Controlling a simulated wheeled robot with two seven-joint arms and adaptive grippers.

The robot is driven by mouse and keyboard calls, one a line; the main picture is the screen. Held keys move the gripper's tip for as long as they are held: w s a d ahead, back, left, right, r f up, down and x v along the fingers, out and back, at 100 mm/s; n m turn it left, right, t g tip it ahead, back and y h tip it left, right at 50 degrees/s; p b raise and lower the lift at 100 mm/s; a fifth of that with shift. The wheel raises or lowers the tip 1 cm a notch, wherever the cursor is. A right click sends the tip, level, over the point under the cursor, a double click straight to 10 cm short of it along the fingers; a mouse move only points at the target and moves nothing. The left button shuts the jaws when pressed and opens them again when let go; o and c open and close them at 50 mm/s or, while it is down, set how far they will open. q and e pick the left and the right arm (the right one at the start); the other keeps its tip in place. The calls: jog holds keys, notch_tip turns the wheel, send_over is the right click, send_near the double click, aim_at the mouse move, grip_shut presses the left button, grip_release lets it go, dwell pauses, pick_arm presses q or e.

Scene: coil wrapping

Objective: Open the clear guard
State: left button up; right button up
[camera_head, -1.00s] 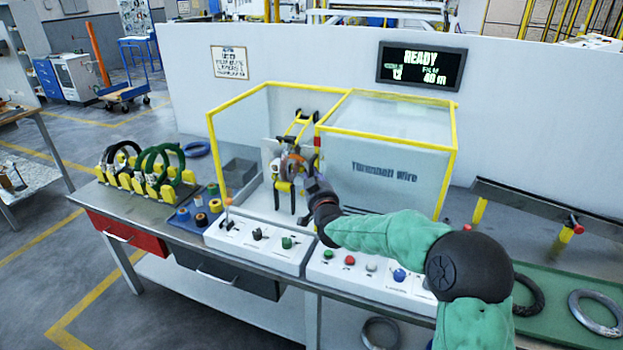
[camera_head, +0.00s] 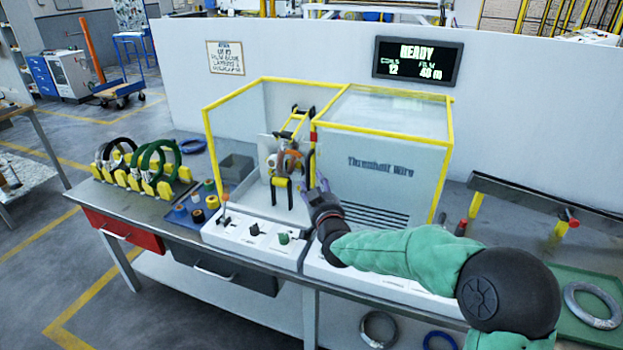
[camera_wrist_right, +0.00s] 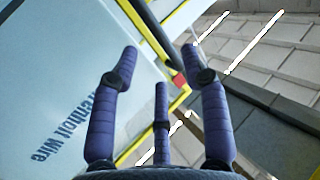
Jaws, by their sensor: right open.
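The clear guard (camera_head: 234,128) has a yellow frame and see-through panels on the bench machine. I cannot tell surely whether it is open. A wrapping head with a coppery coil (camera_head: 289,163) shows behind it. My right gripper (camera_head: 316,184) is at the front of the machine, by the left edge of the grey housing (camera_head: 385,178). In the right wrist view, its purple fingers (camera_wrist_right: 165,70) are spread and hold nothing. A red block (camera_wrist_right: 179,82) on the yellow frame appears between the fingertips; contact cannot be told. My left gripper is out of view.
A control panel (camera_head: 246,238) with a lever and knobs stands below the guard. A rack of coils (camera_head: 140,178) is at left, beside a blue tray with spools (camera_head: 190,218). A READY display (camera_head: 418,62) hangs behind. A green tray with a grey coil (camera_head: 594,306) lies at right.

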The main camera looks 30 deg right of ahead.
jog(key=shift+v, duration=2.5)
